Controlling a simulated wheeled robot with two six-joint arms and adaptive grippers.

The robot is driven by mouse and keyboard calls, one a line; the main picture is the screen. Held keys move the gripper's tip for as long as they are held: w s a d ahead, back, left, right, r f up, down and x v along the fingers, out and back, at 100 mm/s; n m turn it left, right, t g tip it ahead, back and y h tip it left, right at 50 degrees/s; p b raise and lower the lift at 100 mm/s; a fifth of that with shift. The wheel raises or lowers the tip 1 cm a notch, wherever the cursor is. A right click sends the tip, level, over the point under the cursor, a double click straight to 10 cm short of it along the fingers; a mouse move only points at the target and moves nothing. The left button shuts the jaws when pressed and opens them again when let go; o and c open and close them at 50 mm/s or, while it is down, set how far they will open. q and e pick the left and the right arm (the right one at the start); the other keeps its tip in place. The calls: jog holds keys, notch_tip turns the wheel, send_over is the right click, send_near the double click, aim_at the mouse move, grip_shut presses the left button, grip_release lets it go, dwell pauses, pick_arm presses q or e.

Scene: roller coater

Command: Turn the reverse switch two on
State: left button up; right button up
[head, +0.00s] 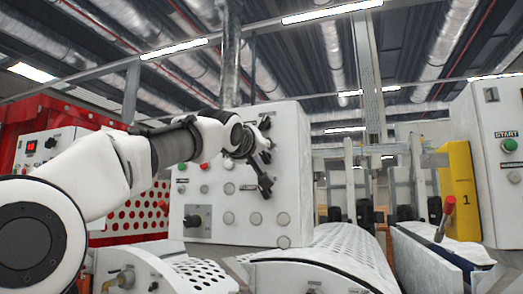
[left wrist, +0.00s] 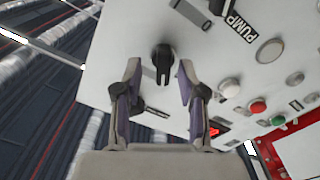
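The white control panel (head: 240,208) stands ahead, with several knobs and buttons. My left gripper (head: 266,160) is at the panel's upper right part, its fingers apart and empty. In the left wrist view a black rotary switch (left wrist: 163,60) lies just beyond and between the open fingertips (left wrist: 160,82), apart from them. A second black switch (left wrist: 138,106) is partly hidden behind the left finger. Another dark switch (left wrist: 217,6) is cut by the top edge, near a PUMP label. I cannot read which switch is reverse two. My right gripper is not in view.
A large black switch (head: 193,221) sits at the panel's lower left. White perforated covers (head: 335,252) lie below the panel. A red perforated cabinet (head: 62,115) stands left.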

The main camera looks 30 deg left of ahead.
pick_arm(q)
jog(key=shift+w+f, duration=0.1)
jog(key=shift+w, duration=0.05)
jog(key=c, duration=0.6)
jog(key=shift+w+a, duration=0.1)
jog(key=shift+a, duration=0.1)
grip_shut()
jog(key=shift+m, duration=0.3)
jog(key=m, duration=0.5)
jog(key=shift+d, duration=0.1)
jog(key=m, duration=0.6)
